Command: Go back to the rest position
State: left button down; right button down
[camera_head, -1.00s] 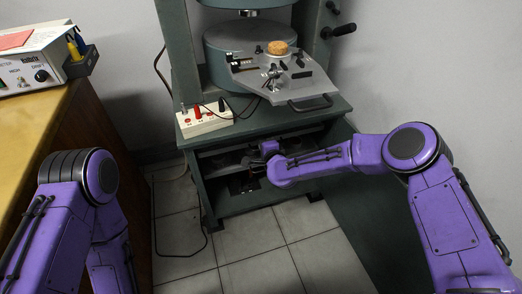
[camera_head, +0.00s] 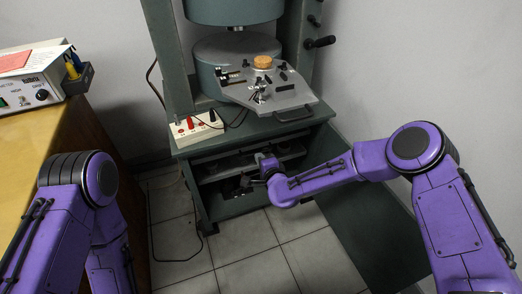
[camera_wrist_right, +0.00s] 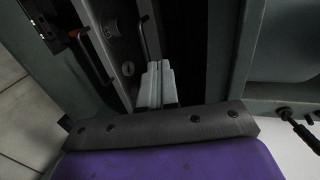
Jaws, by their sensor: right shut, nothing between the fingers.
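My right gripper (camera_head: 262,162) is at the open front of the green cabinet (camera_head: 215,148), under its top. In the right wrist view its pale fingers (camera_wrist_right: 160,66) are together with nothing between them. They point toward a dark metal front with a round lock (camera_wrist_right: 109,28) and dark handles; I cannot tell whether they touch it. My right arm (camera_head: 325,177) reaches in from the right, bent at the elbow. My left arm (camera_head: 75,190) is folded at the lower left; its gripper is out of view.
A magnet stand (camera_head: 235,55) with a grey plate (camera_head: 283,97) and a cork (camera_head: 262,62) stands on the cabinet. A white socket box (camera_head: 196,128) is at its left edge. A wooden table (camera_head: 40,125) with an instrument is at left. Tiled floor (camera_head: 230,245) is free between my arms.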

jog(key=shift+s+d+r, duration=0.1)
jog(key=shift+s+d, duration=0.1)
jog(key=shift+s, duration=0.5)
